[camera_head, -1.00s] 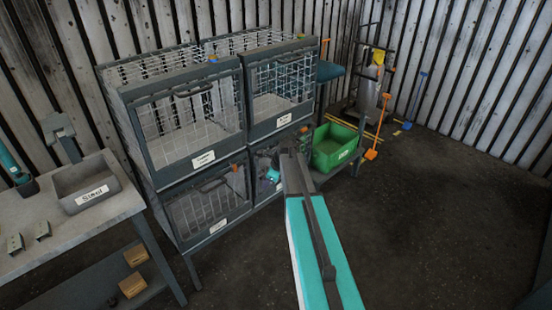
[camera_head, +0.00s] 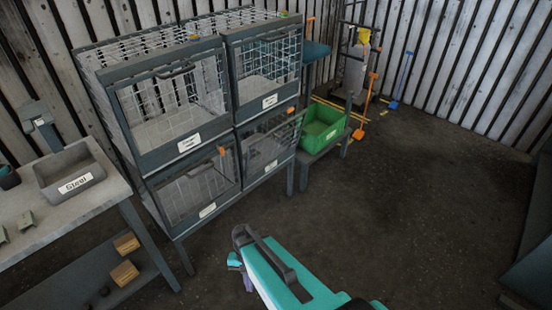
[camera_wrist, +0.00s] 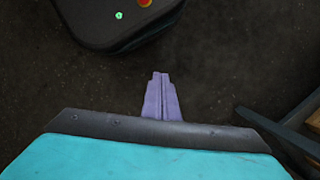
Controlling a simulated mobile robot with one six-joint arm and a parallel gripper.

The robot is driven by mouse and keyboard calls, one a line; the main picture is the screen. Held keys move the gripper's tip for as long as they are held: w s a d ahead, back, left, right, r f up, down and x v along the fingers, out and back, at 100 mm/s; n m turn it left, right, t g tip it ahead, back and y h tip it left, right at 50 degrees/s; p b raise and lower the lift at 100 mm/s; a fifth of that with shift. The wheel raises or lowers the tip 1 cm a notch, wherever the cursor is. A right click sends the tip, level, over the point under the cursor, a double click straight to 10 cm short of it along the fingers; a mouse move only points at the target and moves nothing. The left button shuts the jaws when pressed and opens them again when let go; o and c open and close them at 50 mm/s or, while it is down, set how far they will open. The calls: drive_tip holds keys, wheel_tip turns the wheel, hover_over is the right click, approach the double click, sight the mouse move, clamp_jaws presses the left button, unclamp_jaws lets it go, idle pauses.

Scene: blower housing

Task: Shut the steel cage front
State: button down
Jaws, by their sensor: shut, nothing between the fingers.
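Wire cages in grey frames stand two over two in the head view. Their small labels are too blurred to tell which one is the steel cage. The lower right cage front (camera_head: 272,146) seems to stand out from its frame, its mesh reaching past the right post. The upper left front (camera_head: 175,105), upper right front (camera_head: 265,75) and lower left front (camera_head: 195,192) look flush with their frames. My gripper (camera_wrist: 161,80) is shut and empty, with purple fingers together in the wrist view. In the head view it is low, in front of the cages and apart from them, mostly hidden by my arm.
A grey bin labelled Steel (camera_head: 72,174) stands on the workbench (camera_head: 95,207) at left. A green crate (camera_head: 322,128) sits on a low stand right of the cages. Wooden blocks (camera_head: 125,258) lie on the bench's lower shelf.

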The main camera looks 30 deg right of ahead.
drive_tip(key=s+a+f+n+g, duration=0.1)
drive_tip(key=s+n, duration=0.3)
drive_tip(key=s, duration=0.3)
drive_tip(key=s+a+f+n+g+h, duration=0.1)
drive_tip(key=s+n, duration=0.2)
drive_tip(key=s, duration=0.5)
drive_tip(key=shift+s+a+n+g+h, duration=0.2)
drive_tip(key=shift+n+g+h, duration=0.1)
drive_tip(key=shift+n, duration=0.1)
drive_tip(key=shift+s, duration=0.1)
